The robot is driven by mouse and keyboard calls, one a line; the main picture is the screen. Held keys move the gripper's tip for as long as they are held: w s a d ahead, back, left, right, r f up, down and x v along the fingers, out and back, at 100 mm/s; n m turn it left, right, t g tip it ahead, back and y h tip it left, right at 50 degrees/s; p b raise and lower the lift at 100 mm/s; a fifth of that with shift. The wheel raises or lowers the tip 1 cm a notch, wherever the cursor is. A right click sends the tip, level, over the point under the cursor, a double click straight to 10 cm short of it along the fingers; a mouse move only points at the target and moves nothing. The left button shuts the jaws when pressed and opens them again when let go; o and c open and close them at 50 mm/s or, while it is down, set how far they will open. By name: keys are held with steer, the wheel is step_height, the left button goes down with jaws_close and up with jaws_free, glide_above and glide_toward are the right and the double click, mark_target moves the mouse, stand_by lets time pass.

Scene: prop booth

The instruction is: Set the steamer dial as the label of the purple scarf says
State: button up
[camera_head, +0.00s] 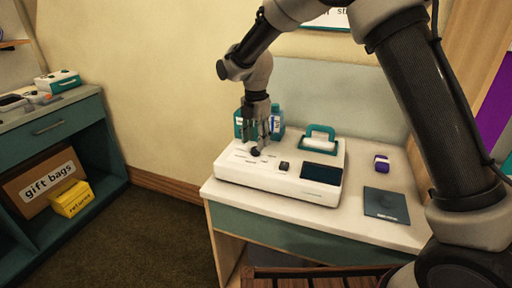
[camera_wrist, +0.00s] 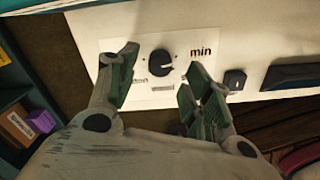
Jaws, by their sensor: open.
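The steamer (camera_head: 232,166) is a white box on a white-topped table, with a teal handle and a dark panel. In the wrist view its round dark dial (camera_wrist: 161,63) sits on a white plate, with "min" printed at its right. Other print at its lower left is partly hidden. My gripper (camera_head: 262,143) points down over the steamer's left part; in the wrist view (camera_wrist: 160,72) its fingers are open on either side of the dial. I cannot tell whether they touch it. A purple thing (camera_head: 381,163) with a white band lies right of the steamer; I cannot read any scarf label.
A smaller dark knob (camera_wrist: 235,79) sits right of the dial. Teal and blue containers (camera_head: 277,118) stand behind the gripper. A dark flat card (camera_head: 386,205) lies at the table's right. Purple cloth (camera_head: 495,112) shows at the right edge. A teal shelf unit (camera_head: 75,121) stands left.

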mark_target(256, 151)
steer(key=shift+f, duration=1.75)
steer(key=c, duration=1.1)
steer(key=shift+o, duration=0.2)
